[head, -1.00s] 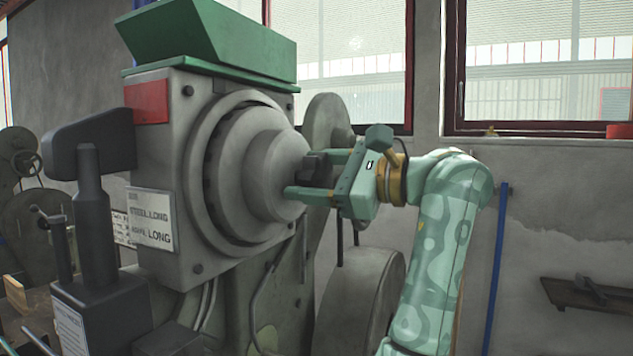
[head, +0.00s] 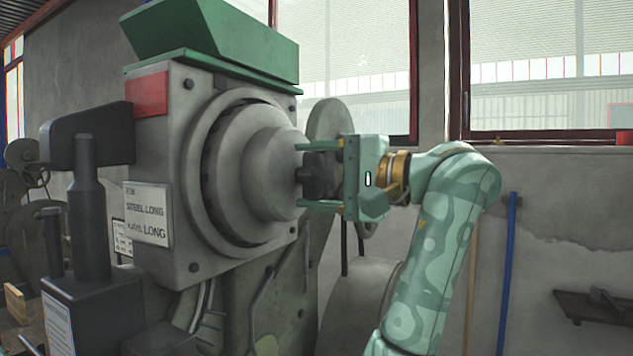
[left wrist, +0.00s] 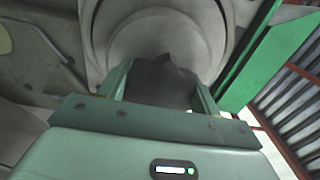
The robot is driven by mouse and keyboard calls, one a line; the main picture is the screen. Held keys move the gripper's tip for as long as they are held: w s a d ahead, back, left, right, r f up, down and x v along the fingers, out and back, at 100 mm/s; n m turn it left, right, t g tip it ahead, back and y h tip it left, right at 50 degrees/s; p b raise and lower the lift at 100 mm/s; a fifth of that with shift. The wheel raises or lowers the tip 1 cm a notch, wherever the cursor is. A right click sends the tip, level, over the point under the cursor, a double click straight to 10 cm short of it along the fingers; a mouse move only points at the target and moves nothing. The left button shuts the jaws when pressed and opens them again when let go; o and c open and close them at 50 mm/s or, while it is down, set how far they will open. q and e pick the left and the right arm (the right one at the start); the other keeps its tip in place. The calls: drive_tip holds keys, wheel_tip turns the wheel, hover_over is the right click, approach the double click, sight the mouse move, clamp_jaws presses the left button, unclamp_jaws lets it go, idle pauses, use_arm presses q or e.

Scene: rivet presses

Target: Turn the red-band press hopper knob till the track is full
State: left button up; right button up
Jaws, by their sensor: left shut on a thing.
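The press has a red band (head: 147,97) on the upper left of its grey housing. Its round grey hopper drum (head: 262,165) bulges toward the right, with a dark knob (head: 316,177) at its centre. My left gripper (head: 318,175) has one finger above and one below the knob and is shut on it. In the left wrist view the dark knob (left wrist: 165,82) sits between the two green fingers, in front of the drum. I cannot make out the track or how full it is. My right gripper is not in view.
A green hopper tray (head: 215,38) tops the press. A plate marked STEEL LONG (head: 148,215) is on its front. A dark post and block (head: 90,210) stand at the left. A grey wheel (head: 329,125) stands behind the gripper. Open room lies to the right, before the wall.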

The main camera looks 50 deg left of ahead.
use_arm(q)
drive_tip(key=n, duration=0.3)
drive_tip(key=n+b, duration=0.1)
drive_tip(key=shift+w+f+n, duration=0.1)
drive_tip(key=shift+f+n, duration=0.2)
drive_tip(key=shift+n+b, duration=0.45)
drive_tip(key=shift+n, duration=1.55)
drive_tip(key=o, duration=1)
drive_tip(key=shift+w, duration=0.1)
drive_tip(key=p+v, duration=0.1)
drive_tip(key=v, duration=1.5)
drive_tip(key=shift+d+p, duration=0.2)
drive_tip(key=shift+p, duration=0.15)
